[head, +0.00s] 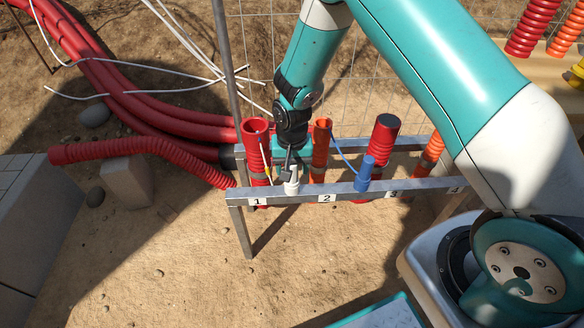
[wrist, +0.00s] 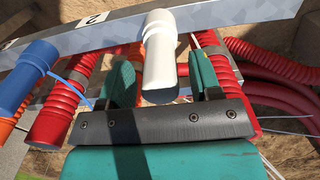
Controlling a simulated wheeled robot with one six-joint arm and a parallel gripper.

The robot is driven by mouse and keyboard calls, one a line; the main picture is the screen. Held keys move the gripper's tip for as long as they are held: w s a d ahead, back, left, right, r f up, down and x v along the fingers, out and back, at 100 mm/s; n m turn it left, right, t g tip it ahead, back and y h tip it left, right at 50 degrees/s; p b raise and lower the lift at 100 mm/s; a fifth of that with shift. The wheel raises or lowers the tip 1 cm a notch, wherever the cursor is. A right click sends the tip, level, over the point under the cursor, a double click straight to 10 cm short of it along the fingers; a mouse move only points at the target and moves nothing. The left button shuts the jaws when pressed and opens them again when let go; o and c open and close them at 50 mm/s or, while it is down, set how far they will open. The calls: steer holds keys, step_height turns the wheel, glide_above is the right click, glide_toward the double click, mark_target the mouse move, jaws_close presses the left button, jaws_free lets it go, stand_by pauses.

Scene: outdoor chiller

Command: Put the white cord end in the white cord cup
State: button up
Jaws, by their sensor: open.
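The white cord cup (head: 291,188) is on the front rail between labels 1 and 2. A narrower white piece, which looks like the white cord end (wrist: 161,68), stands upright in line with it; the joint between them is hard to make out. My gripper (head: 291,164) is open just above and behind the cup. In the wrist view the white piece lies between the two teal fingers (wrist: 163,84), with visible gaps on both sides. A thin white cord with a yellow part (head: 267,171) hangs from the red tube on the left.
The metal rail (head: 420,184) carries labels 1 to 4. A blue piece with a blue cord (head: 365,175) stands to the right. Red (head: 255,127) and orange (head: 321,130) tubes stand close behind the rail. Sandy ground in front is clear.

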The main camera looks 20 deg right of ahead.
step_height(320, 180, up, 11)
steer(key=shift+f+p, duration=0.1)
steer(key=shift+p, duration=1.05)
steer(key=s+a+r+n+y, duration=0.1)
steer(key=s+a+r+n, duration=0.1)
steer(key=s+r, duration=0.45)
steer(key=s+a+r+n+y, duration=0.1)
steer(key=s+a+r+n, duration=0.2)
steer(key=r, duration=0.7)
steer(key=s+r+n+y, duration=0.1)
steer(key=s+r+n, duration=0.2)
steer(key=s, duration=0.4)
steer(key=s+r+n+y, duration=0.1)
steer(key=s+r, duration=0.3)
steer(key=s, duration=0.4)
steer(key=shift+s+d+n, duration=0.15)
steer(key=shift+d+n, duration=0.05)
steer(key=shift+n, duration=0.7)
